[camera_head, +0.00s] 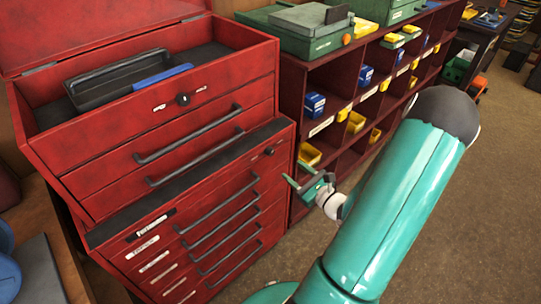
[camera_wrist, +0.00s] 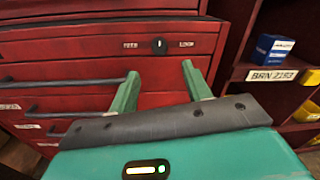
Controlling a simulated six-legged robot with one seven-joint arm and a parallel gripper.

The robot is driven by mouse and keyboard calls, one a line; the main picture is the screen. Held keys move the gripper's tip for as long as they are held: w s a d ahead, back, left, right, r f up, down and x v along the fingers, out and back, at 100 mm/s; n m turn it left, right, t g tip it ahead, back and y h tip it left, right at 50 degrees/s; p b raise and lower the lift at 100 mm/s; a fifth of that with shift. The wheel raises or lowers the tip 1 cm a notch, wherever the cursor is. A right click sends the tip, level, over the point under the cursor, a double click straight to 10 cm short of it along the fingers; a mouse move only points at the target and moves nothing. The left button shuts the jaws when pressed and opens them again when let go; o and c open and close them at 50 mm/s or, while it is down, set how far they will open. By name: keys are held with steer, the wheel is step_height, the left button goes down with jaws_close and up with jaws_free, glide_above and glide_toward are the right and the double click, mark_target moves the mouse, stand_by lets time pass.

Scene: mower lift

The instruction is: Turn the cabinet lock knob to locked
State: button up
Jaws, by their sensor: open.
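The lock knob (camera_wrist: 159,46) is a small dark knob on the red lower cabinet's top front panel. In the wrist view a label that seems to read FREE is on its left and one like LOCK on its right. A small pale mark shows on it, but I cannot tell clearly which label it points to. In the head view the knob (camera_head: 268,151) is small, near the panel's right end. My gripper (camera_wrist: 160,72) is open and empty, its green fingers pointing toward the panel, apart from the knob. It also shows in the head view (camera_head: 297,174), right of the cabinet.
The red lower cabinet (camera_head: 200,225) has several drawers with dark bar handles. An open red chest (camera_head: 100,150) on it has a similar dark knob (camera_head: 183,98). A dark red shelf (camera_head: 290,110) with blue and yellow bins stands at right. Brown floor (camera_head: 480,200) is open beyond.

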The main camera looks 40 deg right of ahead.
mark_target(272, 153)
steer(key=w, duration=1)
steer(key=shift+w, duration=0.1)
steer(key=shift+c, duration=0.2)
steer(key=c, duration=1)
